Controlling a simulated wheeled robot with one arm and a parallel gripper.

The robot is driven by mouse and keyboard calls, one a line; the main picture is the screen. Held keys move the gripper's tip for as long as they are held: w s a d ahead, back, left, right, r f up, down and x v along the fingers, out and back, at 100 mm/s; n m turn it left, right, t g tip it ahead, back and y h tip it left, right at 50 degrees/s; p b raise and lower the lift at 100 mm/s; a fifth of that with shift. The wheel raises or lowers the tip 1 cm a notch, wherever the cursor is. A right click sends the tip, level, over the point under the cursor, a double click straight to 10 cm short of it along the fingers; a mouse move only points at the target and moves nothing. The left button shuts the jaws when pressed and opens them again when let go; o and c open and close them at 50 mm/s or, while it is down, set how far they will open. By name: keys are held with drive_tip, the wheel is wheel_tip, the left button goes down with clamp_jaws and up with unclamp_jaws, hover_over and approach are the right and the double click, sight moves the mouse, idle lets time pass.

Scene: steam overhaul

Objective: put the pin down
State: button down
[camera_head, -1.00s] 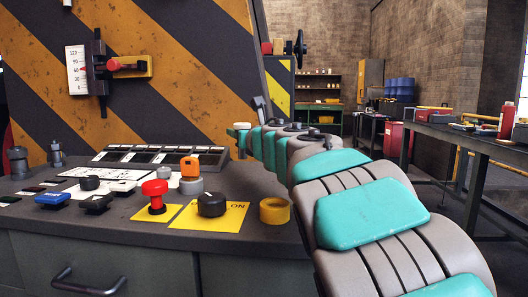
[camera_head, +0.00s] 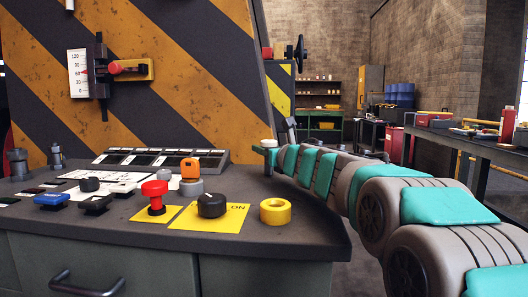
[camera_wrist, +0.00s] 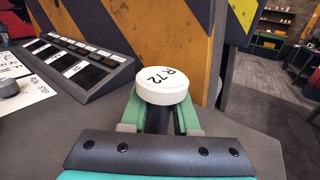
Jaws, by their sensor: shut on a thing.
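The pin shows as a round white cap marked R-72 (camera_wrist: 163,86) in the wrist view, with a dark shaft below it. My gripper (camera_wrist: 159,117) is shut on it, with a green finger on either side just under the cap. In the head view my gripper (camera_head: 265,152) is over the right back part of the grey bench (camera_head: 120,222), and the white cap (camera_head: 268,142) stands upright on top. The pin's lower end is hidden, so I cannot tell whether it touches the bench.
A sloped rack with labelled dark slots (camera_head: 160,156) stands left of my gripper. A striped panel (camera_head: 190,70) rises behind. A yellow ring (camera_head: 275,211), a black knob (camera_head: 211,205) and a red button (camera_head: 155,195) are in front.

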drive_tip(key=shift+f, duration=0.15)
drive_tip(key=c, duration=0.7)
unclamp_jaws()
drive_tip(key=shift+o, duration=0.2)
drive_tip(key=shift+r, duration=0.2)
drive_tip(key=b+v, duration=0.2)
drive_tip(key=v, duration=1)
